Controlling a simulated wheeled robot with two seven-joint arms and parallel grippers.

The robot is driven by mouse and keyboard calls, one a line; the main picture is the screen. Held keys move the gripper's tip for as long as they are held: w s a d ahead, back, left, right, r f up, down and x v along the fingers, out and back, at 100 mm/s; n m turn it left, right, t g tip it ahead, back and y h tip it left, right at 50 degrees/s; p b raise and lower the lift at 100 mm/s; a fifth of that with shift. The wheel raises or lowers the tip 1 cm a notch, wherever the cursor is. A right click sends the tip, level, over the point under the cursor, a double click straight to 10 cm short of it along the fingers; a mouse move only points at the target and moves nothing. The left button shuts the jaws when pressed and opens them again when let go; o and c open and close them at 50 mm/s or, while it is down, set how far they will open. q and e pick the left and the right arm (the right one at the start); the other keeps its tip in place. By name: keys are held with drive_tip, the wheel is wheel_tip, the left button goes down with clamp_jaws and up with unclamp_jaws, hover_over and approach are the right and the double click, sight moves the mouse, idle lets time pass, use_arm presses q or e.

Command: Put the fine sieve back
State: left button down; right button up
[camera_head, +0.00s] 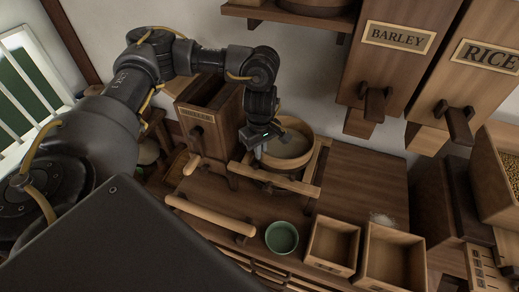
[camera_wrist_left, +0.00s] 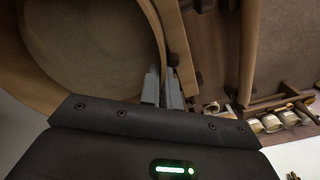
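The sieve (camera_head: 291,146), a round wooden hoop with a pale mesh floor, sits at the wooden rail frame (camera_head: 272,178) on the counter. Whether it rests on the rails or hangs just above them I cannot tell. My left gripper (camera_head: 262,143) is at the sieve's left rim, pointing down. In the left wrist view the sieve (camera_wrist_left: 85,45) fills the upper left, and my left gripper's fingers (camera_wrist_left: 162,88) stand close together, one on each side of its rim, shut on it. My right gripper is in neither view.
A labelled wooden bin (camera_head: 210,125) stands left of the sieve. BARLEY (camera_head: 388,60) and RICE (camera_head: 478,85) hoppers hang at the right. A green bowl (camera_head: 281,237) and open wooden boxes (camera_head: 333,243) line the front. The counter right of the sieve (camera_head: 355,180) is mostly clear.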

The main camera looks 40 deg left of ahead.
use_arm(q)
drive_tip(key=shift+f, duration=0.35)
drive_tip(key=c, duration=1.5)
unclamp_jaws()
drive_tip(key=shift+c, duration=0.2)
drive_tip(key=shift+r, duration=0.1)
wheel_tip(320, 180, up, 11)
drive_tip(key=shift+f+b, duration=0.2)
drive_tip(key=shift+b, duration=0.2)
